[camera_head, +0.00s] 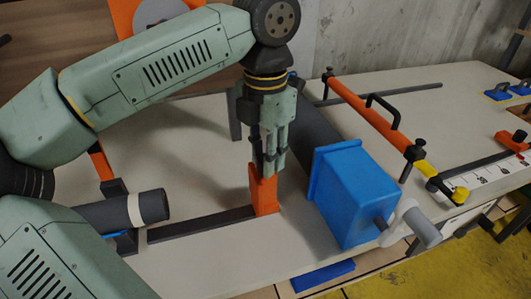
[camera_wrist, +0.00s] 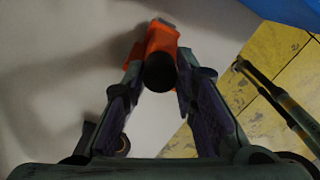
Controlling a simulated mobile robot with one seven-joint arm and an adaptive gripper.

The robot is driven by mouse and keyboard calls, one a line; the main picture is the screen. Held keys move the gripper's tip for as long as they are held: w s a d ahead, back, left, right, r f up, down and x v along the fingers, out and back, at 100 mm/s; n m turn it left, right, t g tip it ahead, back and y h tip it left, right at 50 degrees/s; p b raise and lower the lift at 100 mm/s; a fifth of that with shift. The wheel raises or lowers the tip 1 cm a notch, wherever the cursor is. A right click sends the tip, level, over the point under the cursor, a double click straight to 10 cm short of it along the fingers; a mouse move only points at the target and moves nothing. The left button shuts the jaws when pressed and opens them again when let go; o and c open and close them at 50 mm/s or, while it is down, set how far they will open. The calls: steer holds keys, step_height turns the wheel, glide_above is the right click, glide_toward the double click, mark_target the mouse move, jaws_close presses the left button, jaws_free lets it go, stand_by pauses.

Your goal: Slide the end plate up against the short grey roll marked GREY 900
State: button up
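The orange end plate (camera_head: 263,192) stands upright at the right end of a dark flat rail (camera_head: 205,224) on the bench. A black round knob (camera_wrist: 160,72) shows on the end plate in the wrist view. My gripper (camera_head: 268,160) points down over the end plate, its fingers (camera_wrist: 160,78) close on either side of its upper part; they appear to grip it. A short dark grey roll (camera_head: 115,212) with a pale band lies at the left end of the rail, well apart from the end plate. No marking on it is legible.
A blue box-shaped housing (camera_head: 343,195) with a grey crank handle (camera_head: 413,222) stands just right of the end plate. An orange bar (camera_head: 370,115) with black handles lies behind it.

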jaws_close()
steer(key=shift+a, duration=0.15)
stand_by(0.4)
